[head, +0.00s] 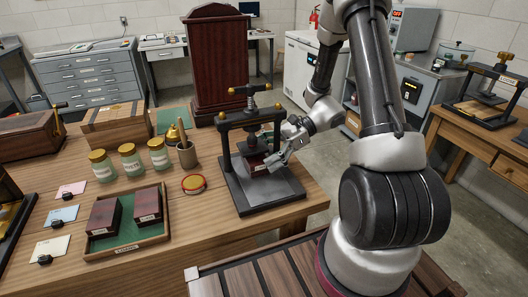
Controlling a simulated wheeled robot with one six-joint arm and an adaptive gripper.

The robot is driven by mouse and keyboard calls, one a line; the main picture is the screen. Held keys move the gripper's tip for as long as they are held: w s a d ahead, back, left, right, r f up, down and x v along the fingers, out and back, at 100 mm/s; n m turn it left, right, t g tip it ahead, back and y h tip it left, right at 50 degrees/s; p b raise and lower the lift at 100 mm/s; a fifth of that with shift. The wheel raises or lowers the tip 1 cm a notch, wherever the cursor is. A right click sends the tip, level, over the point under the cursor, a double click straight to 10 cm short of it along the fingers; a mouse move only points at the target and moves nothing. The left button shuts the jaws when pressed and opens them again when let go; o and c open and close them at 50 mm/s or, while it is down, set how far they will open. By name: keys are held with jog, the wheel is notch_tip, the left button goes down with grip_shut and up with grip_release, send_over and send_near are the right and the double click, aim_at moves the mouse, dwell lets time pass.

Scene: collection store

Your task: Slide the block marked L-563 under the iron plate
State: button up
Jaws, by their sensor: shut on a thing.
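A black iron press (226,168) with a screw and brass knobs stands near the right end of the wooden table. Its iron plate (252,141) hangs under the screw, above the press bed (262,190). My gripper (271,161) reaches in from the right and is shut on a dark red block (256,163) with a pale label. The block is between the press posts, low over the bed and at or below the plate. The label is too small to read. I cannot tell whether the block touches the bed or how far under the plate it is.
A green-lined tray (127,241) to the left holds two dark red blocks (103,216). Several jars (130,160), a mortar (186,154) and a round red-rimmed tin (194,184) stand left of the press.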

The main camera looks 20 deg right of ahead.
jog(key=o, duration=0.9)
jog(key=w, duration=0.3)
jog(key=shift+w+r+t, duration=0.2)
jog(key=shift+r+t, duration=0.1)
jog(key=shift+r, duration=0.05)
jog(key=shift+g, duration=0.6)
jog(key=d, duration=0.2)
jog(key=s+d+r, duration=0.1)
jog(key=d, duration=0.1)
jog(key=s+d+r, duration=0.1)
jog(key=d, duration=0.1)
jog(key=shift+s+d, duration=0.15)
jog(key=shift+d, duration=0.15)
jog(key=shift+s+d+r, duration=0.15)
jog(key=shift+s+d, duration=0.25)
jog(key=shift+d, duration=0.1)
